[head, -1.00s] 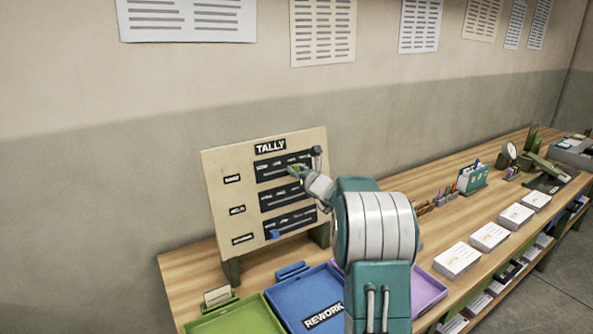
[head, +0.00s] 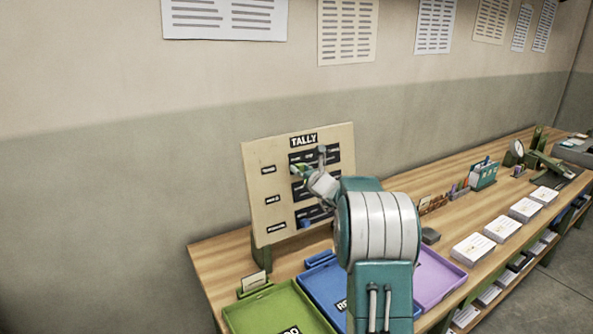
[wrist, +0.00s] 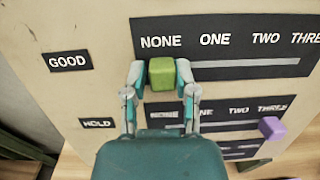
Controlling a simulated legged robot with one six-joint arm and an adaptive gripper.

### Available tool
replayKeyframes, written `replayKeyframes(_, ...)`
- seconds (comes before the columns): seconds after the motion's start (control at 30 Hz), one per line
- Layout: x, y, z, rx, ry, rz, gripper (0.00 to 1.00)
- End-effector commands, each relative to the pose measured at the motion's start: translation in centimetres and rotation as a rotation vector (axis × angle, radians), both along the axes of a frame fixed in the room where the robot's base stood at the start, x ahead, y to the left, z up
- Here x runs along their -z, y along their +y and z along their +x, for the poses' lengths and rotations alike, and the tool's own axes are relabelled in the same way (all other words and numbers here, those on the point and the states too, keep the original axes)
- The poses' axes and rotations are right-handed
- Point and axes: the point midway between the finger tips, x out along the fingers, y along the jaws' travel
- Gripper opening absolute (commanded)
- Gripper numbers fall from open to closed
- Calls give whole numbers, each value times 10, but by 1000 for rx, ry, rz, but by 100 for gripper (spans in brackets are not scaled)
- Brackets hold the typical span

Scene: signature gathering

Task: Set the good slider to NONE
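The upright TALLY board (head: 262,205) stands on the bench, with rows of slots. In the wrist view, the GOOD label (wrist: 68,62) is left of the top slot panel (wrist: 220,25), which reads NONE, ONE, TWO, THREE. The green slider knob (wrist: 162,73) is at the left end of that slot, directly below NONE. My gripper (wrist: 161,76) has one finger on each side of the knob, close against it; it looks shut on it. In the head view my gripper (head: 302,170) is at the board's top row, and my arm hides part of the board.
A purple knob (wrist: 271,128) sits at the right on the HOLD row. A blue knob (head: 305,223) is on the bottom row. Green (head: 272,312), blue (head: 318,290) and purple (head: 440,282) trays lie in front. Paper stacks (head: 472,249) lie to the right.

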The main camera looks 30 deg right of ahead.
Motion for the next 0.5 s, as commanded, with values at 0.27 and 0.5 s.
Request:
replayKeyframes(0.27, 0, 15, 5, -29, -3, -6, 0)
replayKeyframes(0.5, -1, 16, 4, -25, -2, -8, 66)
